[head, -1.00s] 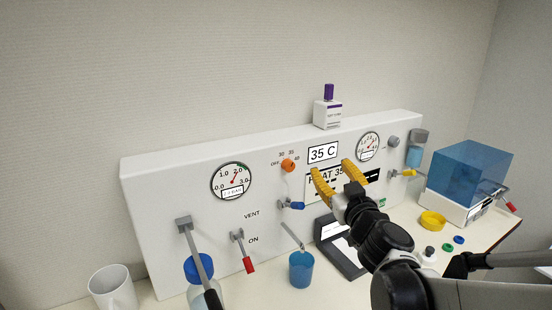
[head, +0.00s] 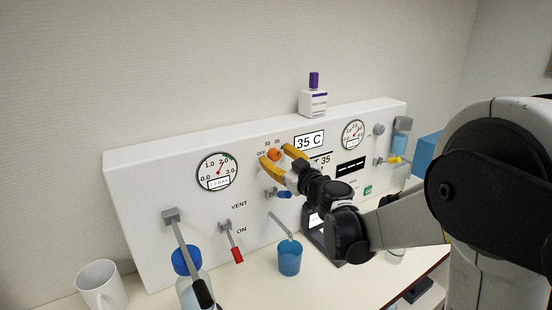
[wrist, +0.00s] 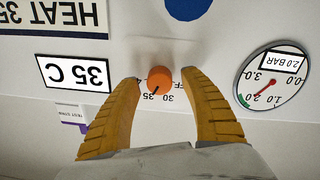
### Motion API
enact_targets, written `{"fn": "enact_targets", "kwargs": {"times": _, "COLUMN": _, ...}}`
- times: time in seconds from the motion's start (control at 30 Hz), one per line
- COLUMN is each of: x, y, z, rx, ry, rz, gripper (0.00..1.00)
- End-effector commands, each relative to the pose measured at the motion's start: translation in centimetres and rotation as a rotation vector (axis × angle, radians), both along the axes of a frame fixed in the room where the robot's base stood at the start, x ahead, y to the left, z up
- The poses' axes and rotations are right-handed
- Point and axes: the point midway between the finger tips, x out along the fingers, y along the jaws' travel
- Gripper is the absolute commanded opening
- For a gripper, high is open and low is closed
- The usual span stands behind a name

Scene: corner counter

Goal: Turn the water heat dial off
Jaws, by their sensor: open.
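The water heat dial is a small orange knob (head: 274,155) on the white panel, with OFF and temperature numbers printed around it. In the wrist view the orange knob (wrist: 159,80) sits between the two yellow fingers, with a dark pointer mark near the 35. My gripper (head: 277,158) is open, one finger on each side of the knob. In the wrist view my gripper (wrist: 160,98) shows gaps between both fingers and the knob. The display (head: 309,140) reads 35 C.
A blue-handled valve (head: 284,194) is just below the gripper. A pressure gauge (head: 217,172) is left of the dial. A blue cup (head: 289,258), white mug (head: 101,287) and blue-capped bottle (head: 187,262) stand on the counter. A small purple-capped bottle (head: 313,101) stands on the panel top.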

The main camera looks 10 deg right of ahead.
Motion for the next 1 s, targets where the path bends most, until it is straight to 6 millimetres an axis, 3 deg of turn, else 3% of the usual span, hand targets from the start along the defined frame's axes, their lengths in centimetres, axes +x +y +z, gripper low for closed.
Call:
{"fn": "enact_targets", "kwargs": {"times": 0.3, "x": 0.32, "y": 0.11, "z": 0.05, "rx": 0.0, "ry": 0.0, "rz": 0.0, "gripper": 0.53}}
{"fn": "enact_targets", "kwargs": {"times": 0.47, "x": 0.3, "y": 0.1, "z": 0.05, "rx": 0.0, "ry": 0.0, "rz": 0.0, "gripper": 0.05}}
{"fn": "enact_targets", "kwargs": {"times": 0.5, "x": 0.3, "y": 0.1, "z": 0.04, "rx": 0.0, "ry": 0.0, "rz": 0.0, "gripper": 0.0}}
{"fn": "enact_targets", "kwargs": {"times": 1.0, "x": 0.31, "y": 0.13, "z": 0.01, "rx": -0.073, "ry": -0.024, "rz": 0.0, "gripper": 0.0}}
